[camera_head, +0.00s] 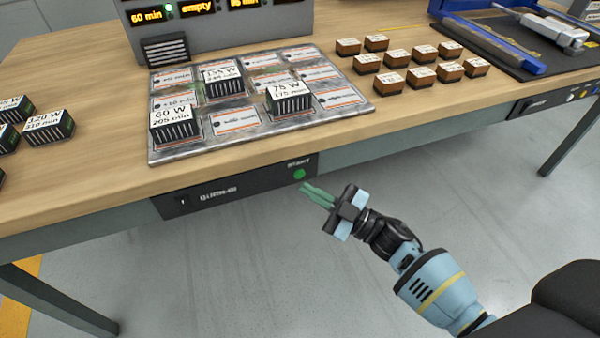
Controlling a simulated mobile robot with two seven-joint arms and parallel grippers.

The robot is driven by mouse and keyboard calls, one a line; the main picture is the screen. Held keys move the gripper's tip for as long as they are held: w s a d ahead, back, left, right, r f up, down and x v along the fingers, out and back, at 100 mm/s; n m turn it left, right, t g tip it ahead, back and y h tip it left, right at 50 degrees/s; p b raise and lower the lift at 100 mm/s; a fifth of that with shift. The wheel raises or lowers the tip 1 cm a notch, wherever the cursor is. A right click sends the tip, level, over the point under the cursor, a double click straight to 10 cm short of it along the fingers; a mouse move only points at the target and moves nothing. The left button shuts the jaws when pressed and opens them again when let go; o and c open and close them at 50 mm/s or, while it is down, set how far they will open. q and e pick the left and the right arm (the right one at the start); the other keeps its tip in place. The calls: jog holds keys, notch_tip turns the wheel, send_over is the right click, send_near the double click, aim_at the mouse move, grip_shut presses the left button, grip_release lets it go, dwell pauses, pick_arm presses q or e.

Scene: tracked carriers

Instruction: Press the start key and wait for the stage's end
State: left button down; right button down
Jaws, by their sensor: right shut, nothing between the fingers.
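A round green key (299,174) sits at the right end of a black panel (235,188) on the table's front edge. My right gripper (304,187) is shut and empty, its green fingertips just below the green key in the picture. Whether the tips touch the key I cannot tell. A display unit (220,25) at the back shows orange readings, "60 min" and "empty" among them, with a green lamp (169,7) beside the first. My left gripper is not in view.
A metal plate (190,151) with labelled fields carries three black blocks, one marked 60 W (174,125). More black blocks (48,127) stand at the left. Several brown boxes (421,76) stand right of the plate. A blue-framed station (490,45) holds a white tool (553,27).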

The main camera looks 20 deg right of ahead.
jog(key=s+p, duration=0.1)
jog(key=s, duration=0.3)
jog(key=shift+s+d+p, duration=0.1)
jog(key=shift+p, duration=0.3)
dwell(0.6)
